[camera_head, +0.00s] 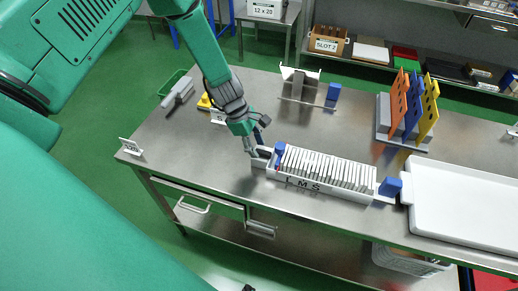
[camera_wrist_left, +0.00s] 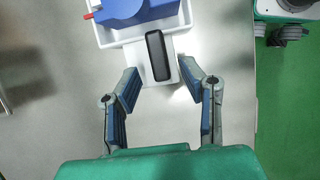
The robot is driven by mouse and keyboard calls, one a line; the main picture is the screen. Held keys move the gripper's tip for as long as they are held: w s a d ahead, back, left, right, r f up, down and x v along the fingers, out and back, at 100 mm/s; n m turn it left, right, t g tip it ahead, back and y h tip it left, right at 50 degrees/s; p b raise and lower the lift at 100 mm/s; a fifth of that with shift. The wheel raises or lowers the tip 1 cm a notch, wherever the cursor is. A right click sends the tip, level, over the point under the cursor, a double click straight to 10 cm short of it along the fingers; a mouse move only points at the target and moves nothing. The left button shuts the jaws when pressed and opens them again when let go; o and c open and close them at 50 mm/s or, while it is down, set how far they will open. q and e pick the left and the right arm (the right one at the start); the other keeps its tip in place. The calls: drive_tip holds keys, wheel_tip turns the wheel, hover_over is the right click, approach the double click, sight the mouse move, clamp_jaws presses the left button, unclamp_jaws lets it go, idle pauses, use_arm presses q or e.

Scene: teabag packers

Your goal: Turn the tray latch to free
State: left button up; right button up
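A long white tray (camera_head: 318,189) marked L M S lies on the steel table and holds a row of upright white packets. A blue block (camera_head: 280,149) stands at its left end, and a blue part also shows there in the left wrist view (camera_wrist_left: 130,10). A black bar-shaped latch (camera_wrist_left: 158,56) sits on a white plate at that end. My left gripper (camera_wrist_left: 160,76) is open, with its fingertips on either side of the latch's near end and gaps showing. In the head view my left gripper (camera_head: 256,141) is over the tray's left end. My right gripper is not seen.
A blue block (camera_head: 390,187) and a large white tray (camera_head: 465,205) are to the right. A rack with orange, blue and yellow panels (camera_head: 410,107) stands behind. A metal stand (camera_head: 298,86) is at the back. The table's front edge is close to the tray.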

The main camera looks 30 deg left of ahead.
use_arm(q)
drive_tip(key=w+v, duration=0.1)
drive_tip(key=v, duration=0.9)
drive_tip(key=shift+s, duration=0.5)
drive_tip(key=shift+a, duration=0.1)
drive_tip(key=s+f+m+g+y, duration=0.1)
drive_tip(key=s+f+m+y, duration=0.1)
drive_tip(key=s+f+m, duration=0.5)
drive_tip(key=s+f+m+g+y, duration=0.1)
drive_tip(key=s+f+m+y, duration=0.2)
drive_tip(key=s, duration=0.7)
drive_tip(key=s+d+f+m, duration=0.1)
drive_tip(key=s+d+m, duration=0.1)
drive_tip(key=s+m, duration=0.4)
drive_tip(key=s+d+f+m, duration=0.2)
drive_tip(key=s+m, duration=0.2)
drive_tip(key=s, duration=0.3)
wheel_tip(320, 180, down, 14)
drive_tip(key=w+d+m+t+b, duration=0.1)
drive_tip(key=w+b, duration=0.1)
drive_tip(key=b, duration=1.3)
drive_tip(key=shift+d+t+h, duration=0.3)
drive_tip(key=shift+d+h, duration=0.05)
drive_tip(key=shift+h, duration=0.05)
